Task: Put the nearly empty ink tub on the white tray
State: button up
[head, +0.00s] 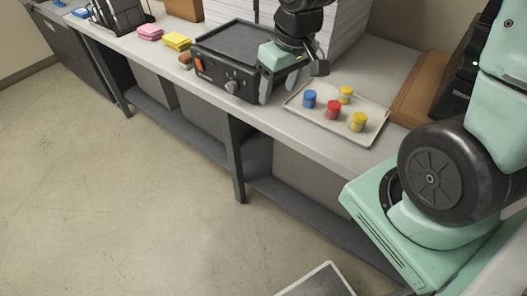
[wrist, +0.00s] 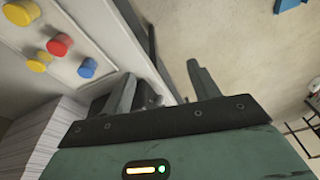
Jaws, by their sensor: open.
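A pale, near-white tray (head: 318,120) lies on the counter. Several small ink tubs stand on it: a blue tub (head: 309,98), a red tub (head: 333,109), a yellow tub (head: 345,94) at the back and another yellow tub (head: 358,121) at the front right. The wrist view shows the blue tub (wrist: 87,68), the red tub (wrist: 60,45) and the yellow tubs at upper left. I cannot see how full any of them is. My gripper (head: 292,78) is open and empty, left of the tray and beside the laminator. Its two fingers stand apart in the wrist view (wrist: 160,85).
A dark laminator (head: 228,62) with an orange switch stands left of the tray. Tall white paper stacks (head: 345,30) rise behind my gripper. A brown box (head: 410,95) is right of the tray. Pink (head: 150,32) and yellow (head: 177,41) stacks lie farther left.

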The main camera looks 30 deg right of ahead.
jog(key=s+a+r+n+g, duration=0.2)
jog(key=s+a+n, duration=0.3)
jog(key=s+a, duration=0.8)
jog(key=s, duration=0.3)
jog(key=shift+s+a+r+n, duration=0.2)
jog(key=shift+r+n, duration=0.1)
jog(key=shift+r, duration=0.05)
jog(key=shift+f+b, duration=0.6)
jog(key=shift+b, duration=0.05)
